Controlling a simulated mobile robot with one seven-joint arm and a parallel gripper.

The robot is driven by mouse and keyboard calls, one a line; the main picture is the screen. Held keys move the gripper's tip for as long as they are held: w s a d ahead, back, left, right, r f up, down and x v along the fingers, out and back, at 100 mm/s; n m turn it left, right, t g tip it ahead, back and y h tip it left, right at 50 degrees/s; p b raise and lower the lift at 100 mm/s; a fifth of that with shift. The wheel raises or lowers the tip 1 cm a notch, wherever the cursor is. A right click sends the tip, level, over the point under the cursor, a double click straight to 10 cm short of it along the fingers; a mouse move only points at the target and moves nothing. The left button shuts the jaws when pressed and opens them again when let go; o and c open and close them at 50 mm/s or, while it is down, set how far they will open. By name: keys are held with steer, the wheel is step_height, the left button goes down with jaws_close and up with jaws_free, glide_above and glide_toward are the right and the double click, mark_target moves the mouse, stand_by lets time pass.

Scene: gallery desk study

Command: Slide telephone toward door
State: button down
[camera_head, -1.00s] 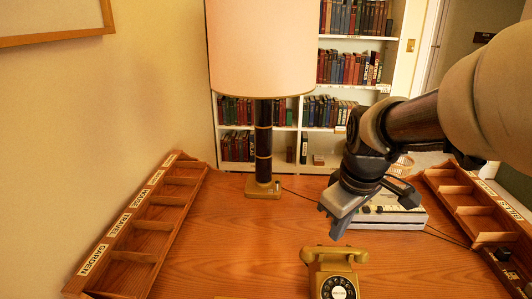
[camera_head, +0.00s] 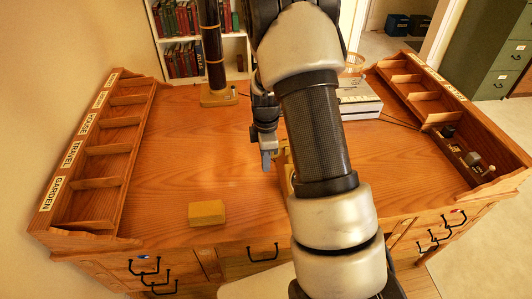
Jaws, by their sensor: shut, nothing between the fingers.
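The telephone (camera_head: 285,166) is yellow-gold and stands on the wooden desk (camera_head: 215,150). Only a narrow strip of it shows; my arm hides the rest. My gripper (camera_head: 267,160) is shut and empty, pointing down just left of that strip. I cannot tell whether it touches the telephone. The doorway (camera_head: 440,38) with its pale frame is at the upper right, beyond the desk.
A lamp (camera_head: 214,60) and a grey-white device (camera_head: 357,97) stand at the back. Wooden organizers line the left (camera_head: 108,135) and right (camera_head: 425,88) sides. A yellow block (camera_head: 207,212) lies near the front edge. The desk's left middle is clear.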

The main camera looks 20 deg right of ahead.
step_height(320, 180, down, 4)
steer(key=shift+r, duration=0.1)
steer(key=shift+s+d, duration=0.25)
steer(key=shift+d, duration=1)
steer(key=shift+s+d, duration=0.15)
steer(key=shift+d, duration=0.55)
steer(key=s+d+b, duration=0.1)
steer(key=d, duration=0.6)
steer(key=s+d+b, duration=0.1)
steer(key=s+d, duration=0.1)
steer(key=d, duration=0.6)
steer(key=s+d+b, duration=0.1)
steer(key=d, duration=0.6)
steer(key=shift+s+d, duration=0.15)
steer(key=shift+s, duration=0.1)
